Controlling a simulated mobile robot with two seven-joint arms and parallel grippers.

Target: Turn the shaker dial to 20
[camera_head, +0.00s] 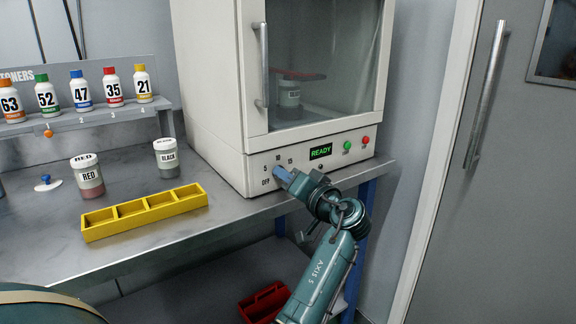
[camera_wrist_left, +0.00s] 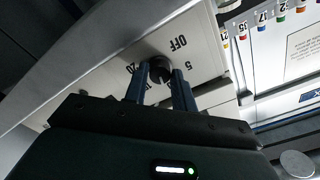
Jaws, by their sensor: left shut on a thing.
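The shaker (camera_head: 222,90) is a tall cream cabinet with a glass door, standing on the metal bench. Its dial (camera_wrist_left: 158,64) is a small dark knob on the lower front panel. My left gripper (camera_head: 282,173) is shut on the dial; the left wrist view also shows its two fingers (camera_wrist_left: 161,76) on either side of the knob. In the head view, OFF, 5, 10 and 15 show around the gripper, which covers the dial. The mark 20 (camera_wrist_left: 133,68) shows in the left wrist view. The dial's pointer cannot be made out. My right gripper is not in view.
A green READY display (camera_head: 320,151) and green and red buttons sit right of the dial. The door handle (camera_head: 262,65) is above. A yellow tray (camera_head: 145,211), a RED jar (camera_head: 87,176) and a BLACK jar (camera_head: 167,158) stand to the left. A jar (camera_head: 289,95) is inside the shaker.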

